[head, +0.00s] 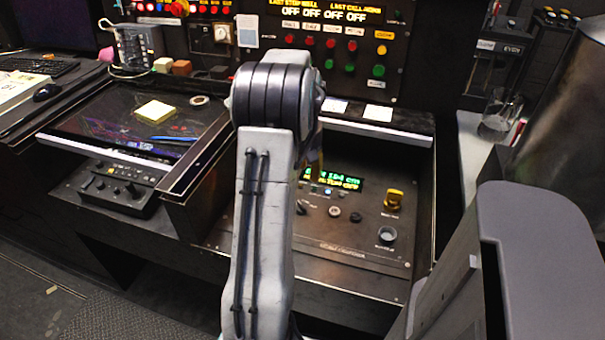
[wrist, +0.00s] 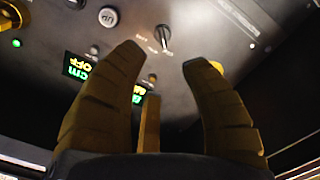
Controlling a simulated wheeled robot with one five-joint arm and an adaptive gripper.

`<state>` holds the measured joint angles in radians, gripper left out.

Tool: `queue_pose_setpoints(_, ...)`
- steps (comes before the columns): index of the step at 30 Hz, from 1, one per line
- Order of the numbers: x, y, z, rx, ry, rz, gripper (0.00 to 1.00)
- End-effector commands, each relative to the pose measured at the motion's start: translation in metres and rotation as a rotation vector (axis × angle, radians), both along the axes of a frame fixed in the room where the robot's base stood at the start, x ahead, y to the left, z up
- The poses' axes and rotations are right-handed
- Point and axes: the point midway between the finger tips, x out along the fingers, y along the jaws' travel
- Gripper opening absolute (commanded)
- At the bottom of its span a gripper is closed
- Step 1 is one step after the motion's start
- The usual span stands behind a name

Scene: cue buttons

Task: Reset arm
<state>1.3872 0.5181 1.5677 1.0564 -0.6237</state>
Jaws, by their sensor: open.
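My arm rises through the middle of the head view, and its links hide part of the console behind it. My gripper is hidden there behind the arm. In the wrist view my gripper (wrist: 165,65) is open, with its two dark, ridged fingers spread apart and nothing between them. Past the fingertips is a dark control panel (wrist: 195,22) with a knob (wrist: 163,36), a round button (wrist: 108,17) and a green-lit display (wrist: 78,66). The fingers partly cover the display. I cannot tell whether the fingers touch the panel.
An upright panel (head: 335,50) with red and green buttons stands behind. A glass (head: 497,115) stands at right. A yellow notepad (head: 155,111) lies at left.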

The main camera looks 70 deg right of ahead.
Motion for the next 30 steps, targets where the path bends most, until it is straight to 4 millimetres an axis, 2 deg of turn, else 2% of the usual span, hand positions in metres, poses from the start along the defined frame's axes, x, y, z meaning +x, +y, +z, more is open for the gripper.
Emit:
queue_pose_setpoints(20, 0.0, 0.0, 0.0, 0.0, 0.0, -0.021, 0.41)
queue_pose_setpoints(27, 0.001, -0.005, -0.002, -0.023, -0.007, -0.218, 0.41)
queue_pose_setpoints(30, -0.003, 0.016, -0.022, 0.028, 0.011, -0.34, 0.41)
